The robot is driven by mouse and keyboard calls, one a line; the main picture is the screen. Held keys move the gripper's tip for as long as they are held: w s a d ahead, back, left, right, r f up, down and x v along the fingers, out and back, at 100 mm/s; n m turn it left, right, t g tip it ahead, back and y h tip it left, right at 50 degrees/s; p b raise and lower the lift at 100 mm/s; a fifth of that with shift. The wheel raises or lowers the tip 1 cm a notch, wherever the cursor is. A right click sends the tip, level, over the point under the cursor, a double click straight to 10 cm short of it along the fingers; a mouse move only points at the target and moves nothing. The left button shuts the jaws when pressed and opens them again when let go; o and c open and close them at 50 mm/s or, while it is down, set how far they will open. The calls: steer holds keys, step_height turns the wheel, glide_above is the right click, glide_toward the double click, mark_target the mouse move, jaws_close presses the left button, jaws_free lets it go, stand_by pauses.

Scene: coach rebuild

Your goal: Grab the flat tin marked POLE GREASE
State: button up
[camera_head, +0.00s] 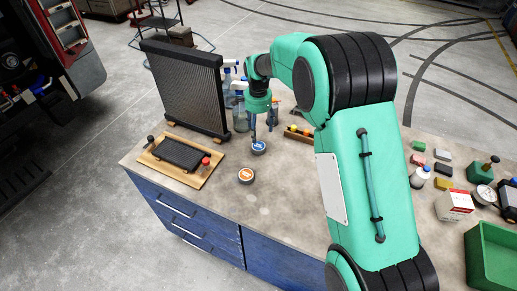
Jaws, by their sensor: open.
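Two small round flat tins sit on the workbench (215,205). One has a blue-marked lid (259,147); the other has an orange-marked lid (246,175) and lies nearer the bench's front edge. The lettering is too small to read, so I cannot tell which is marked POLE GREASE. My gripper (261,133) is open, pointing down at the blue-lidded tin, its fingertips just above or beside it. I cannot tell whether they touch it. The orange-lidded tin stands clear of the gripper.
A tall radiator (188,88) stands at the back left, with bottles (240,115) beside it. A wooden tray (181,161) lies at left, and a small rack (298,134) stands right of the gripper. A green bin (490,254) and several small items are at right.

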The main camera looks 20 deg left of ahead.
glide_above(259, 146)
steer(key=shift+a+f, duration=0.2)
steer(key=shift+f, duration=2.3)
steer(key=shift+f, duration=0.1)
steer(key=shift+w+f+b, duration=0.1)
steer(key=shift+f+b, duration=0.5)
steer(key=shift+f, duration=1.9)
steer(key=c, duration=1.3)
